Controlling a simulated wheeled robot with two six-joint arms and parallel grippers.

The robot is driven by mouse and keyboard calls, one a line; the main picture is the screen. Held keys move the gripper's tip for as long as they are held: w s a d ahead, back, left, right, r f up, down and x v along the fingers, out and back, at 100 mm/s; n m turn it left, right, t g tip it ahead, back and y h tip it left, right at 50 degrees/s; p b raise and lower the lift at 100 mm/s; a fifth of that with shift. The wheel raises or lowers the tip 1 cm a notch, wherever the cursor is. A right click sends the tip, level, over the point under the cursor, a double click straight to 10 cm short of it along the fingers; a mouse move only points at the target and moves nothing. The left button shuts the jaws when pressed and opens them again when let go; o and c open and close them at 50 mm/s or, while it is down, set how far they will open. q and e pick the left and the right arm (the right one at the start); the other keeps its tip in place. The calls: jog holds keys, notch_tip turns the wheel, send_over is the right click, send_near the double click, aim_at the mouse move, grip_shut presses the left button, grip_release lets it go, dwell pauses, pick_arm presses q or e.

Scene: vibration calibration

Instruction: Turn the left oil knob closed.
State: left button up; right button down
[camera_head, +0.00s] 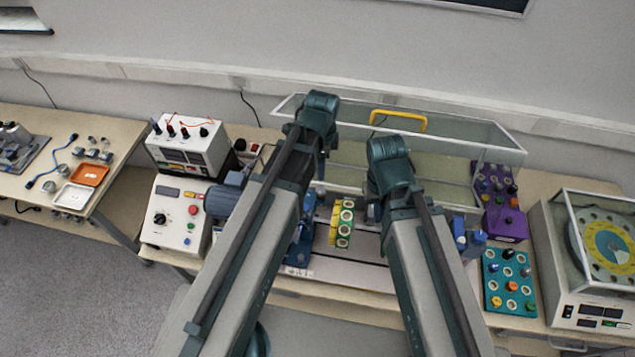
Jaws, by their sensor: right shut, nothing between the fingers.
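I cannot pick out the left oil knob for certain; the arms cover much of the bench middle. The test rig shows between the arms, with a yellow-green block (342,223) bearing several round pale-rimmed fittings and a blue base (300,243) to its left. My right gripper (375,213) is small and partly hidden below the right arm's bent joint, just right of the block; it is shut and empty. I cannot tell whether it touches anything. My left arm bends over the rig's left side, and its gripper is hidden behind the arm.
A clear-walled tank (450,148) with a yellow handle (398,121) stands behind. White control boxes (175,215) and a blue-grey motor (224,200) are left. A teal knob panel (508,281), a purple box (503,222) and a dial machine (590,270) are right.

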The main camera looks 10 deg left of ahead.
aim_at(321, 190)
pick_arm(q)
jog(key=shift+f, duration=0.15)
jog(key=f+b, duration=0.4)
jog(key=w+f+b, duration=0.1)
jog(key=f+b, duration=0.8)
jog(key=shift+w+a+f+b, duration=0.1)
jog(key=shift+w+f+b, duration=0.1)
jog(key=shift+f+b, duration=0.15)
jog(key=shift+r, duration=0.1)
grip_shut()
